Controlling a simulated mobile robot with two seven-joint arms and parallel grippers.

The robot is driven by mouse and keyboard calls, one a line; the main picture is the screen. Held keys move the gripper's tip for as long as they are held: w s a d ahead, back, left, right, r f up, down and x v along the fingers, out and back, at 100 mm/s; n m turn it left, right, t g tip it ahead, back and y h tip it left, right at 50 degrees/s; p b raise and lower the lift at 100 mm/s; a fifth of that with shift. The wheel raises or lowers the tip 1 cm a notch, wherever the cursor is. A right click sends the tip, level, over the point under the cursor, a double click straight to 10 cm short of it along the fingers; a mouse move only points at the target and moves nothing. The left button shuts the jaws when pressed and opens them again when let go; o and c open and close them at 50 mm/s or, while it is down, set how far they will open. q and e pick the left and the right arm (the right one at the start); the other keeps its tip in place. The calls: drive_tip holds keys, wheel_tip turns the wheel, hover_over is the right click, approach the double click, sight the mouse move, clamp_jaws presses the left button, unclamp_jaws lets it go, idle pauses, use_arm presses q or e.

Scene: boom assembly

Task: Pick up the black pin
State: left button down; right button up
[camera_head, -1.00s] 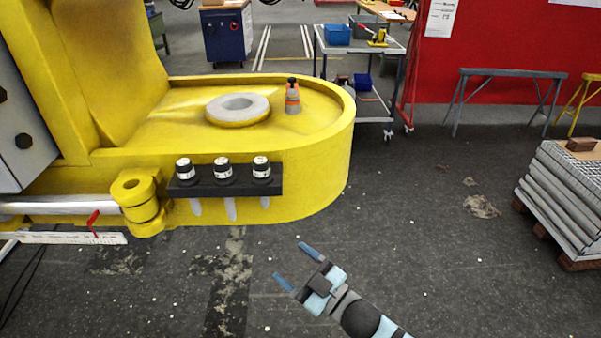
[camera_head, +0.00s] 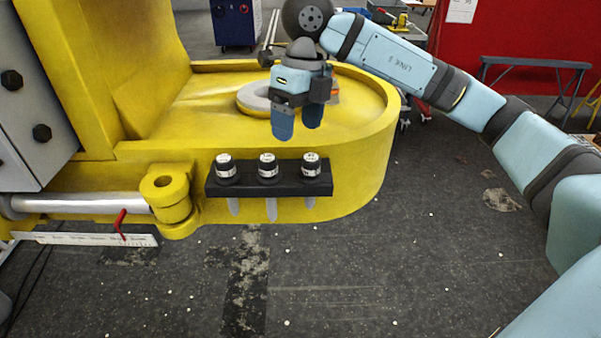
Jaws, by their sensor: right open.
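Pale tapered ends show below the rack. I cannot tell which of them is the black pin. My right gripper (camera_head: 298,123) is open and empty, its blue fingers pointing down. In the picture it is above the middle and right pins and apart from them. My left gripper is out of view.
The yellow boom part (camera_head: 360,150) fills the left and middle. Its raised ring (camera_head: 252,97) is partly behind my gripper. A silver rod (camera_head: 85,203) and a red lever (camera_head: 121,224) are at lower left. The floor in front is clear.

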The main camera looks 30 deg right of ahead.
sight(311, 157)
drive_tip(key=shift+m+t+h, duration=0.4)
drive_tip(key=shift+m+h, duration=0.1)
drive_tip(key=shift+h, duration=0.4)
drive_tip(key=d+f, duration=0.1)
drive_tip(key=f, duration=0.1)
drive_tip(key=d+f, duration=0.1)
drive_tip(key=w+d+f, duration=0.1)
drive_tip(key=f, duration=0.1)
drive_tip(key=shift+d+f, duration=0.2)
drive_tip(key=shift+f, duration=0.15)
wheel_tip(311, 157, down, 5)
drive_tip(key=shift+s+d+r+p, duration=0.1)
drive_tip(key=shift+r+p, duration=0.1)
drive_tip(key=shift+p, duration=0.7)
drive_tip(key=shift+f, duration=0.5)
drive_tip(key=c, duration=1.3)
drive_tip(key=shift+r, duration=0.1)
